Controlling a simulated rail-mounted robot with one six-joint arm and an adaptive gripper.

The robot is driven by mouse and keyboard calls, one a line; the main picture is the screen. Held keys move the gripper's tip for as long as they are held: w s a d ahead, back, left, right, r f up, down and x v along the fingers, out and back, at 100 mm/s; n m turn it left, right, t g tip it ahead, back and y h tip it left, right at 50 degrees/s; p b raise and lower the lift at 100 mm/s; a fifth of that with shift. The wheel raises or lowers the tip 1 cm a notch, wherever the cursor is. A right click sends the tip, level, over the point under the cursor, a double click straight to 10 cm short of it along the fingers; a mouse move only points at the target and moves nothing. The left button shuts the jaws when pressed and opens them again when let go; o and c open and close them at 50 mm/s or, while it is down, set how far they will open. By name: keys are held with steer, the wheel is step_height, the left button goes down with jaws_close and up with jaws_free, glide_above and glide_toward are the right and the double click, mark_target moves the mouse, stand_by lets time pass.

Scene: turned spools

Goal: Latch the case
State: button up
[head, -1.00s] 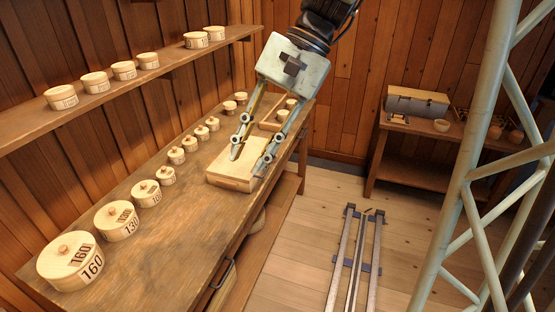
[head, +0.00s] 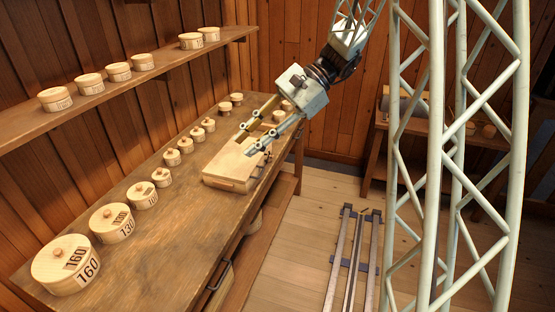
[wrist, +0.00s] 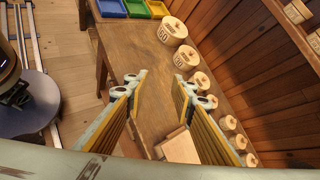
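The case is a flat, pale wooden box (head: 228,168) on the workbench, with its lid lying flat. Its latch is too small to make out. A corner of the case (wrist: 178,147) shows low in the wrist view, between my fingers. My gripper (head: 247,138) is over the case's far right part in the head view, its two fingers spread with nothing between them. In the wrist view the fingertips (wrist: 161,82) are wide apart. I cannot tell whether a finger touches the case; the fingers hide part of its far end.
Several round lidded boxes (head: 113,223) line the wall side of the workbench (head: 165,238). More stand on a wall shelf (head: 150,73). Blue, green and yellow bins (wrist: 135,7) sit at the bench's far end in the wrist view.

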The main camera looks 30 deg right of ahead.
steer(key=w+d+f+m+t, duration=0.4)
steer(key=w+d+f, duration=0.1)
steer(key=d+f, duration=0.5)
steer(key=w+d+f+m+t+y, duration=0.1)
steer(key=w+d+f+m+t, duration=0.3)
steer(key=d+f, duration=0.6)
steer(key=w+d+f+m+t+y, duration=0.1)
steer(key=w+d+f+m+t, duration=0.2)
steer(key=w+d+f+m, duration=0.3)
steer(key=w+d+f, duration=0.2)
steer(key=d+f, duration=0.2)
steer(key=d, duration=0.2)
steer(key=shift+t+b, duration=0.3)
steer(key=shift+t, duration=0.1)
steer(key=shift+f, duration=0.1)
steer(key=shift+b+x, duration=0.55)
steer(key=shift+x, duration=6.25)
steer(key=shift+s, duration=0.1)
steer(key=shift+c, duration=0.3)
jaws_close()
